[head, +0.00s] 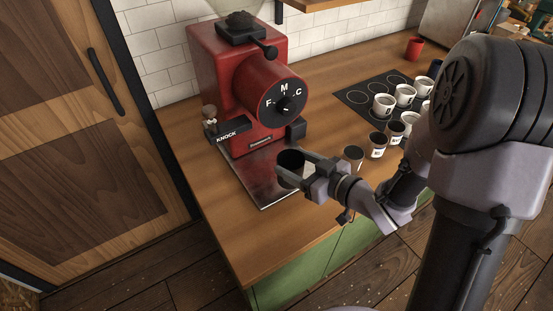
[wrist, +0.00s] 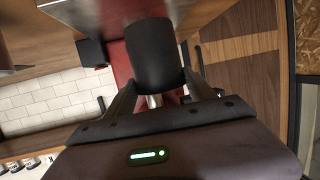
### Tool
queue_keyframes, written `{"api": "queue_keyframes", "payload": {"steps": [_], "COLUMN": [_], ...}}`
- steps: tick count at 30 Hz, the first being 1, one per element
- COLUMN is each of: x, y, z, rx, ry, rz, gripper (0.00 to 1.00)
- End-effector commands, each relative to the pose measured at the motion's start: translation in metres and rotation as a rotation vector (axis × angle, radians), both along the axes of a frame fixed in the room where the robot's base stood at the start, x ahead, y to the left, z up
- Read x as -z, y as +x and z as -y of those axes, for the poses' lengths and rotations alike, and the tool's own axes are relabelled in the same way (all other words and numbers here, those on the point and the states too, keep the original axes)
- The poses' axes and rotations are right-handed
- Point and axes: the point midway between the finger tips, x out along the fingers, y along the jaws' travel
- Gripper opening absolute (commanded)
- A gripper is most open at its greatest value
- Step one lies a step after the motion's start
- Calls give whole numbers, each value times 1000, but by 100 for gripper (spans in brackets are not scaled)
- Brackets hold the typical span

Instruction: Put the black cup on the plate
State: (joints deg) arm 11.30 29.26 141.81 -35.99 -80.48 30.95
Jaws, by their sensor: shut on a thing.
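The black cup (head: 291,160) is between the fingers of my gripper (head: 293,169), which is shut on it. In the wrist view the black cup (wrist: 153,56) fills the space between the fingers and looks about upright to the jaws. The dark metal plate (head: 262,196) lies on the counter in front of the red grinder. In the head view the cup overlaps the plate's right part. I cannot tell whether its hidden base touches the plate or hangs above it.
The red grinder (head: 238,105) stands at the plate's back edge. Right of my gripper are several cups on the counter, among them a dark cup (head: 353,156). White cups stand on a black mat (head: 357,97). A red cup (head: 413,48) is farther back. The counter's front left (head: 237,240) is clear.

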Motion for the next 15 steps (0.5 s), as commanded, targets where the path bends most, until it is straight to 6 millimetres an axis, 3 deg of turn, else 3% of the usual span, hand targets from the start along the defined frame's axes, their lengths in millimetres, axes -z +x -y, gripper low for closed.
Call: {"api": "queue_keyframes", "payload": {"steps": [9,13,15], "x": [8,10,20], "y": [79,93,94], "z": [-42,-49,-49], "rx": [-2,0,1], "ry": [0,0,0], "rz": [2,1,-1], "gripper": [11,11,11]}}
